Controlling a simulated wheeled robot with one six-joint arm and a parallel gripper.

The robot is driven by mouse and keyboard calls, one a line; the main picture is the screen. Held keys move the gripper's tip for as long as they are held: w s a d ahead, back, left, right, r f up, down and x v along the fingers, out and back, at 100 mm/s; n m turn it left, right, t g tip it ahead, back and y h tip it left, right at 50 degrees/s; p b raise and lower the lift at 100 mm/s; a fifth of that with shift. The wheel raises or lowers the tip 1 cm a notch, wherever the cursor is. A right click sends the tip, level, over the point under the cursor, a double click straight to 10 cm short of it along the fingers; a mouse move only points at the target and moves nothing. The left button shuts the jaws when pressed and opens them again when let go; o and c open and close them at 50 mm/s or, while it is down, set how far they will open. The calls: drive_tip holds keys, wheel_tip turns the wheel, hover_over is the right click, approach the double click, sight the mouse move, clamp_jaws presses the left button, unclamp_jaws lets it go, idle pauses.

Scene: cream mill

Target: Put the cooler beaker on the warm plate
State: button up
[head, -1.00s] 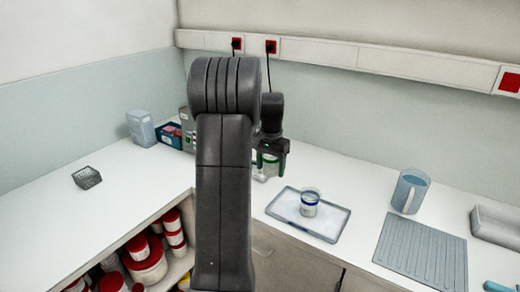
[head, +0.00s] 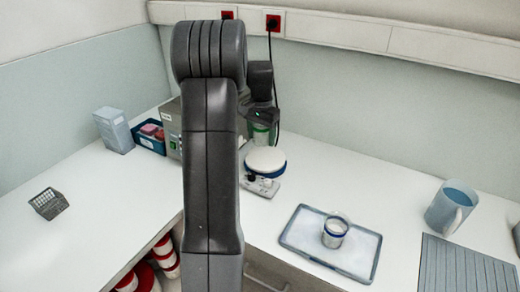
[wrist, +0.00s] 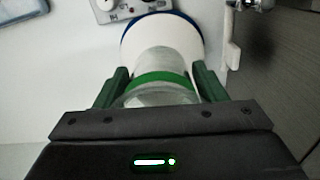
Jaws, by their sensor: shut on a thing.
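My gripper (head: 262,122) is shut on a clear beaker with a green band (head: 261,136). In the wrist view the beaker (wrist: 160,64) sits between the two green fingers of my gripper (wrist: 162,80). The round white plate with a blue rim (head: 265,160) stands on a small base with knobs, just below the held beaker in the head view. The plate (wrist: 190,32) also shows beyond the beaker in the wrist view. I cannot tell whether beaker and plate touch. A second beaker, with a blue band (head: 335,231), stands upright on the tray (head: 300,239).
A blue-grey jug (head: 450,208) and a ribbed mat (head: 465,270) are at the right. A grey box device (head: 172,130), a blue bin (head: 150,146) and a pale box (head: 114,132) stand at the back left. A wire basket (head: 48,203) is at the left. Counter between is clear.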

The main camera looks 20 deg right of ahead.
sight(261, 162)
drive_tip(key=shift+f+p, duration=0.5)
drive_tip(key=shift+f, duration=3.55)
drive_tip(key=o, duration=1.1)
drive_tip(key=shift+c, duration=0.2)
wheel_tip(261, 162, up, 12)
drive_tip(key=shift+r+b, duration=0.15)
drive_tip(key=shift+b, duration=0.5)
